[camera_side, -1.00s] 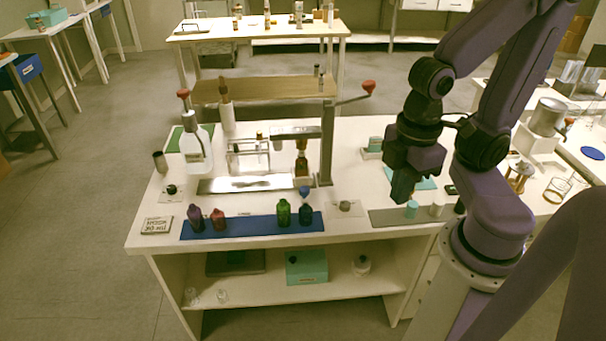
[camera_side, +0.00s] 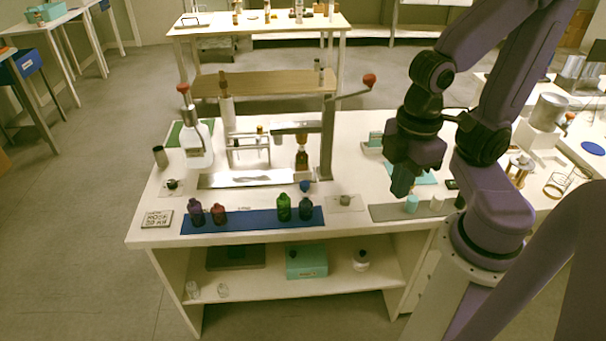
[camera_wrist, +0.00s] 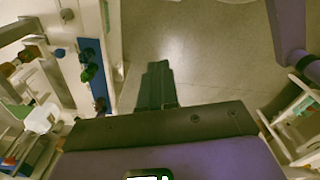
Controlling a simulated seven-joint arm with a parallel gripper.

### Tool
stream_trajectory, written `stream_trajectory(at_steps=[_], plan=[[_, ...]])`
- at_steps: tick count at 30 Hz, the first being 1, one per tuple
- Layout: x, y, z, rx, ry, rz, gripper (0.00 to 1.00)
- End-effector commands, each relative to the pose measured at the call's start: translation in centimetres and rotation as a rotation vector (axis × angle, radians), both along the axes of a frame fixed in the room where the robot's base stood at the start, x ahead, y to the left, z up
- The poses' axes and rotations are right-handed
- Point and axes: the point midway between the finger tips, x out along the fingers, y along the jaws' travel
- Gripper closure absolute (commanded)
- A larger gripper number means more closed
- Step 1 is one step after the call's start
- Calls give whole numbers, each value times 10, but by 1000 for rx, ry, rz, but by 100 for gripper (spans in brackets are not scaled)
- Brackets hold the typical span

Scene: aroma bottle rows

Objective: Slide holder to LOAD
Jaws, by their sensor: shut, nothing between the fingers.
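My gripper (camera_side: 401,187) is shut and empty, hanging over the right part of the white bench. Its closed fingers (camera_wrist: 157,83) point over bare floor in the wrist view. A metal press (camera_side: 326,140) with a red-knobbed lever stands at the back of the bench, well left of my gripper. An amber bottle (camera_side: 301,160) stands upright under the press. A shiny metal plate (camera_side: 215,181) lies along its front. I cannot tell which part is the holder, and no LOAD mark is readable.
A blue strip (camera_side: 250,221) at the front edge carries purple, red, green and dark blue bottles. A grey strip (camera_side: 385,213) with small caps lies below my gripper. A white spray bottle (camera_side: 198,150) stands at the back left.

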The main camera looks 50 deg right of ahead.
Motion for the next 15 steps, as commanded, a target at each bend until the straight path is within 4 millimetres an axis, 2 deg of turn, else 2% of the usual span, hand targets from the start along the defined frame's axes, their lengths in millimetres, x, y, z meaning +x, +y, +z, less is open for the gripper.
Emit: stream_trajectory(at_steps=[1, 2, 6, 7, 11, 15], plan=[[0, 0, 0, 0, 0, 0, 100], [0, 0, 0, 0, 0, 0, 94], [7, 2, 0, -1, 0, -25, 48], [10, 4, 0, -2, 1, -38, 41], [39, 11, -1, -6, 3, -136, 41], [83, 17, -5, -9, 6, -279, 41]])
